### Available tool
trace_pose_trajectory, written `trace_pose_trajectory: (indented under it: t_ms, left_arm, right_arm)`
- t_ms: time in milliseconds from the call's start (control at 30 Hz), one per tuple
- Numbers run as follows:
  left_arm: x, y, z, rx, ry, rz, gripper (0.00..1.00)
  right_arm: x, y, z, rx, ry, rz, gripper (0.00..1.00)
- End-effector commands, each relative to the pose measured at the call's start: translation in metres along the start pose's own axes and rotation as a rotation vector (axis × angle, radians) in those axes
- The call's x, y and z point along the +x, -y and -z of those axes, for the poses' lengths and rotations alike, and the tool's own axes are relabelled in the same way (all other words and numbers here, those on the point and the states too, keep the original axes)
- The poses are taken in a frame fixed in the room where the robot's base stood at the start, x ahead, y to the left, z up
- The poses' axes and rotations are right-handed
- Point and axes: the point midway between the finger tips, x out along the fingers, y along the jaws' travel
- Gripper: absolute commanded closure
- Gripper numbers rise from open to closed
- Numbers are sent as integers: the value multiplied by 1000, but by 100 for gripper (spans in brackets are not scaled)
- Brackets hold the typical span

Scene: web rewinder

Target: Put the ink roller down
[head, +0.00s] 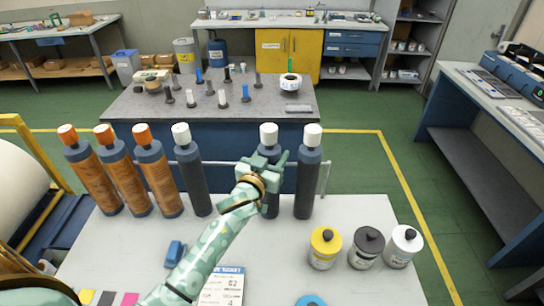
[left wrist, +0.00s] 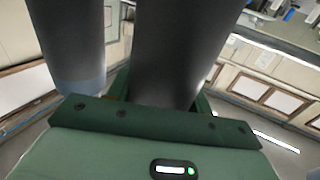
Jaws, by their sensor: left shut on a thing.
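My left gripper (head: 270,170) is shut around an upright dark grey ink roller (head: 268,150) with a white top, on the near table (head: 340,280). The arm and gripper hide much of its middle; its lower end shows at the table's back edge. I cannot tell whether it touches the surface. In the left wrist view the held roller (left wrist: 168,45) rises between the jaws, with a second dark roller (left wrist: 68,40) close beside it. A similar roller (head: 308,180) stands just right of the gripper, another (head: 194,175) to the left. My right gripper is out of view.
Three orange-brown rollers (head: 120,170) stand at the left of the row. Three ink cans (head: 368,248) stand at the table's right. A blue object (head: 175,252) and a printed card (head: 222,287) lie near my arm. A rail (head: 325,178) runs behind the rollers.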

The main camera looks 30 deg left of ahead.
Motion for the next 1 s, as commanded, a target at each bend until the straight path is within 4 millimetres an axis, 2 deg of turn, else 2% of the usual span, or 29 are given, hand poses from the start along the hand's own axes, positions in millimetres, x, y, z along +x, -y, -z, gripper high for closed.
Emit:
trace_pose_trajectory:
  t_ms: [167, 200, 267, 633, 767, 1000]
  left_arm:
    - [0, 0, -2, -1, -2, 0, 77]
    - [0, 0, -3, 0, 1, 0, 44]
    - [0, 0, -3, 0, 0, 0, 28]
    - [-3, 0, 1, 0, 1, -1, 28]
    - [-26, 0, 0, -2, 2, 0, 28]
    - [-84, 0, 0, -1, 2, 0, 28]
  right_arm:
    - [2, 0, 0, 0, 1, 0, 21]
    - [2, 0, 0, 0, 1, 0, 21]
    - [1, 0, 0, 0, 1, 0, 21]
    - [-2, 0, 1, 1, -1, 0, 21]
    - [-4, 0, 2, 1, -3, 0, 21]
    - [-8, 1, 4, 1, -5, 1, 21]
